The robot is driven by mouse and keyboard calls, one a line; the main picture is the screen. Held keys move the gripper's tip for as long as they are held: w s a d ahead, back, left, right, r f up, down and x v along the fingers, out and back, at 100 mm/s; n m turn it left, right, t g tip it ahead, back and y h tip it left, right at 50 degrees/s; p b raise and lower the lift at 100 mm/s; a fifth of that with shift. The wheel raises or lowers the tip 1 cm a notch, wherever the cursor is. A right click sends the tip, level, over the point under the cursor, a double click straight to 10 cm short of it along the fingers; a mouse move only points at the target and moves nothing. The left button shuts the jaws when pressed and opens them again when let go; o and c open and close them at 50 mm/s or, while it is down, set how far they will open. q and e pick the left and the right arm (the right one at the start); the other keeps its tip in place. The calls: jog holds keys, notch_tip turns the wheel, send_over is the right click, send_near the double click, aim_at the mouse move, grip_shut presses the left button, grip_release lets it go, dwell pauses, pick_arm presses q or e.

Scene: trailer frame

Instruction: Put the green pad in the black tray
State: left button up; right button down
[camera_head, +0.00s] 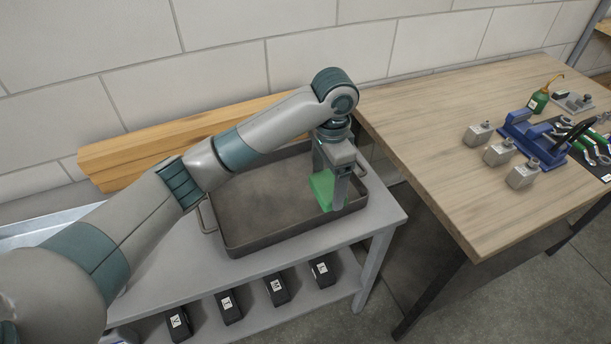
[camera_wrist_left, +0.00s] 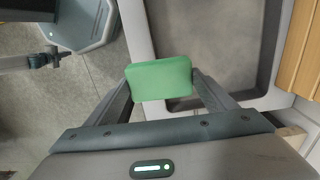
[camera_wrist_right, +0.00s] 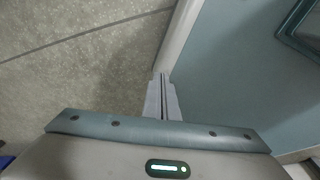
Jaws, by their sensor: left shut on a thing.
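The green pad (camera_head: 322,188) is between the fingers of my left gripper (camera_head: 334,192), which is shut on it. It also shows in the left wrist view (camera_wrist_left: 160,80), gripped at its two sides. The black tray (camera_head: 262,238), a wide dark metal tray with a side handle, sits on a grey bench. In the head view the pad is over the right part of the tray. I cannot tell whether it touches the tray floor. My right gripper (camera_wrist_right: 160,88) has its fingers together with nothing visible between them; it is not in the head view.
A wooden beam (camera_head: 150,150) lies behind the tray by the wall. A wooden table (camera_head: 430,130) on the right holds metal blocks, a blue vise (camera_head: 530,135) and a green oil can (camera_head: 538,100). Several black labelled boxes (camera_head: 278,290) stand on the lower shelf. The tray's left part is empty.

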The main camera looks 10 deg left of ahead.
pick_arm(q)
jog(key=shift+s+r, duration=0.1)
jog(key=shift+s, duration=0.1)
jog(key=shift+w+a, duration=0.1)
jog(key=shift+a, duration=0.1)
jog(key=p, duration=0.3)
send_over(288, 203)
notch_tip(288, 203, down, 7)
pick_arm(e)
jog(key=r, duration=0.3)
jog(key=shift+s+a+r, duration=0.2)
jog(key=shift+s+a, duration=0.05)
pick_arm(q)
jog(key=shift+a+f+p, duration=0.1)
jog(key=shift+f+p, duration=0.75)
jog(key=shift+f, duration=1.2)
pick_arm(e)
jog(key=shift+a+r, duration=0.3)
jog(key=shift+r, duration=0.4)
pick_arm(q)
jog(key=shift+f, duration=0.1)
